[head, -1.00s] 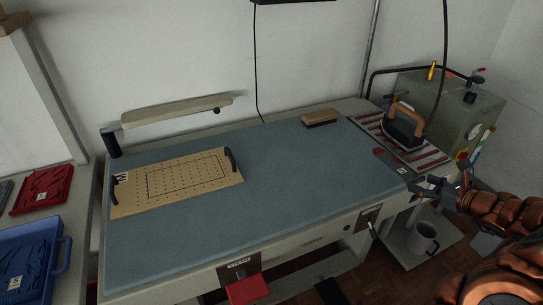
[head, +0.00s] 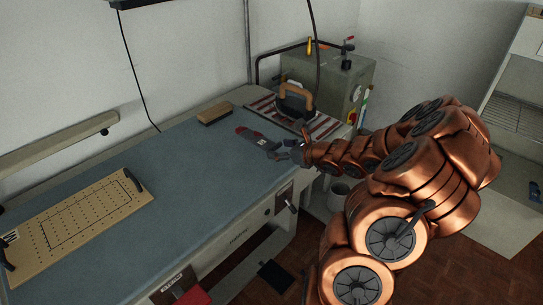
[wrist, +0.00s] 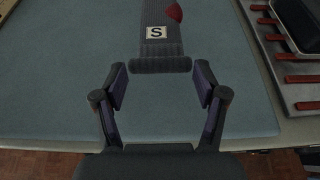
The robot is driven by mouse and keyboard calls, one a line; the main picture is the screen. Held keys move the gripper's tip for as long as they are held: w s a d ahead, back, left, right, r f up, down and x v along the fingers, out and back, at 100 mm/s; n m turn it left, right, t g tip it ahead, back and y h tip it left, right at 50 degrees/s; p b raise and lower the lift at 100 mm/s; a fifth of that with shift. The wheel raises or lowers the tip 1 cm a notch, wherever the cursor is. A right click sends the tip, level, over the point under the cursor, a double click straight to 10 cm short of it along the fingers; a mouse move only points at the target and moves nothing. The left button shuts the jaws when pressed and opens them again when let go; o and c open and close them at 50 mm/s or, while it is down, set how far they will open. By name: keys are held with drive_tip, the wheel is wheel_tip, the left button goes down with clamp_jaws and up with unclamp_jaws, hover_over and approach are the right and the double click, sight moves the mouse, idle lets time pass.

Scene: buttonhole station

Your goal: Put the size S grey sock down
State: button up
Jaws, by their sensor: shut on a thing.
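The grey sock (wrist: 160,48) has a white label with a black S and a dark red patch; in the head view the sock (head: 252,137) is over the blue table top, left of the iron's rest. My gripper (wrist: 160,75) is shut on the sock's ribbed cuff, with one finger at each side. In the head view my gripper (head: 275,151) reaches in from the right at the table's front edge. The sock stretches out flat away from the fingers. I cannot tell whether its underside touches the table top. The sock's far end is cut off in the wrist view.
An iron (head: 296,101) stands on a red-striped rest (head: 325,126) right of the sock. A wooden-backed brush (head: 214,113) lies behind it to the left. A perforated board (head: 75,222) lies at far left. The blue table top (head: 185,175) between is clear.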

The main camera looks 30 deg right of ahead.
sight(272, 149)
drive_tip(key=shift+w+a+f, duration=0.2)
drive_tip(key=shift+w+a, duration=0.95)
drive_tip(key=shift+a, duration=0.1)
drive_tip(key=shift+d+f+p, duration=0.15)
drive_tip(key=shift+f+p, duration=0.35)
drive_tip(key=shift+f, duration=1.25)
drive_tip(key=o, duration=0.9)
drive_tip(key=shift+f, duration=0.1)
drive_tip(key=shift+o, duration=0.2)
